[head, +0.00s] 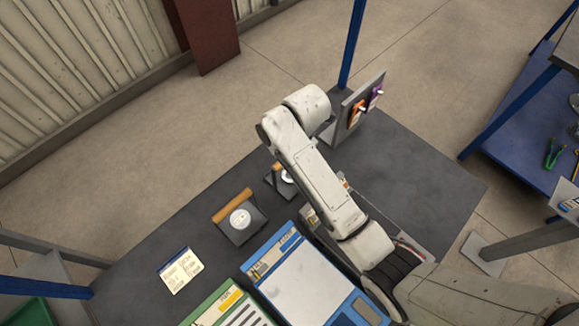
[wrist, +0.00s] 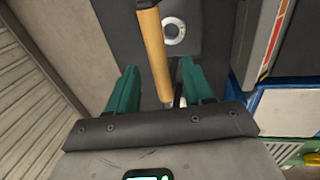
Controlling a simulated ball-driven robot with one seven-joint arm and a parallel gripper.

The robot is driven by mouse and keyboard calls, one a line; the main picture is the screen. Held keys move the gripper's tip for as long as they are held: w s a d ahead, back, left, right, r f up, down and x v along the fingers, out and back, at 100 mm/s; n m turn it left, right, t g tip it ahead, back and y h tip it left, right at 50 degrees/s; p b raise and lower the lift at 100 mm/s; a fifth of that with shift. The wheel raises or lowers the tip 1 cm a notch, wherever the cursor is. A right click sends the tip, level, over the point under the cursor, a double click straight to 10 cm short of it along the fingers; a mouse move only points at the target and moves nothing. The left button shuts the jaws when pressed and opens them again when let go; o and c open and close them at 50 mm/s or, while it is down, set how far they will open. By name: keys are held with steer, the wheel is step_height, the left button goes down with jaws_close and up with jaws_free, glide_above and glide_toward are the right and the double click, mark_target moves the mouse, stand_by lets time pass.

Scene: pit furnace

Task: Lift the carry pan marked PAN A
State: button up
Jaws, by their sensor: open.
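My gripper (wrist: 158,70) is open in the wrist view, one green finger on each side of a wooden handle (wrist: 152,45). The handle runs lengthwise between the fingers, with gaps visible on both sides. It belongs to a dark carry pan (wrist: 200,48) holding a pale round piece with a dark centre. In the head view one dark carry pan (head: 240,232) with a wooden handle stands clear on the bench. A second carry pan (head: 270,182) is partly hidden behind my arm. I cannot read a PAN A mark on either. My gripper is hidden in the head view.
On the dark bench (head: 410,175) lie a blue-framed board (head: 305,285), a green-framed board (head: 225,305) and a note card (head: 181,270). An upright grey panel (head: 355,105) with coloured items stands at the far edge. The bench's right part is clear.

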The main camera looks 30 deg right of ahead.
steer(key=shift+w+f, duration=0.2)
steer(key=shift+f, duration=0.75)
steer(key=shift+w+f, duration=0.15)
steer(key=shift+f, duration=0.8)
steer(key=shift+c, duration=0.3)
jaws_close()
